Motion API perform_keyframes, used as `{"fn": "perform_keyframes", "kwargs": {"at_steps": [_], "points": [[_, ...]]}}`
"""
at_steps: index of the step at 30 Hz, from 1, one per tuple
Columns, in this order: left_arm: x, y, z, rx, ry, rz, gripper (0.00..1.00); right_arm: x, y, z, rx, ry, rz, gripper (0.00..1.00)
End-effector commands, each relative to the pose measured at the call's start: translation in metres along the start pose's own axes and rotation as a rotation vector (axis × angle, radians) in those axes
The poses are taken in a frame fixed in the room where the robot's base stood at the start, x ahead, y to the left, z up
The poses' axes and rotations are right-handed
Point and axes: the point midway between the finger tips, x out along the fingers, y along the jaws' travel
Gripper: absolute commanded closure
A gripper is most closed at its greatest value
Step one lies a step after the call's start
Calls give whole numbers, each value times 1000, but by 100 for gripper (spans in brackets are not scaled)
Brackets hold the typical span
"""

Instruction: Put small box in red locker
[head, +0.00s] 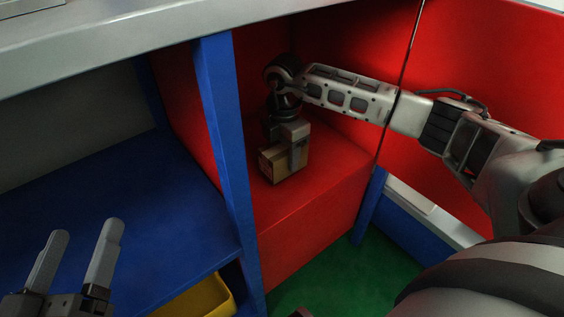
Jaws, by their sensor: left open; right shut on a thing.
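The small box (272,166) is brown cardboard and is inside the red locker (312,206), at or just above its red floor; I cannot tell whether it touches. My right gripper (296,150) reaches in from the right and is shut on the small box from above. Its finger covers part of the box's right side. My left gripper (76,252) is open and empty at the lower left, in front of the blue shelf. The locker's red door (480,62) stands open on the right, behind my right arm.
A blue post (228,150) separates the locker from the blue shelf (120,200) on the left, which looks bare. A grey top (130,40) overhangs both. A yellow bin (205,300) sits low beneath the shelf. The floor below is green.

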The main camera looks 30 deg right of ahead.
Motion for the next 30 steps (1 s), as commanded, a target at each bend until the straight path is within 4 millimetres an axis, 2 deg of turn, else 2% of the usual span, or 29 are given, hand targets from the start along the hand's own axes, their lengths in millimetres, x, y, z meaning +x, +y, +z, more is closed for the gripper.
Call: {"fn": "perform_keyframes", "kwargs": {"at_steps": [1,3,7,19,20,21,22,30], "points": [[3,-2,-4,61,57,19,26,11,0,0,0,0,1,76],[6,0,-16,126,118,34,26,12,1,0,1,0,2,76],[7,3,-27,188,176,50,26,12,1,1,2,0,1,76],[7,3,-30,199,186,51,26,15,1,1,2,0,1,76],[7,3,-30,199,187,52,26,15,1,1,2,0,0,39],[7,3,-30,199,187,51,26,15,1,1,2,0,0,28],[7,3,-30,199,187,51,26,15,1,1,2,0,0,26],[7,4,-31,198,187,52,26,14,1,1,2,0,0,26]]}}
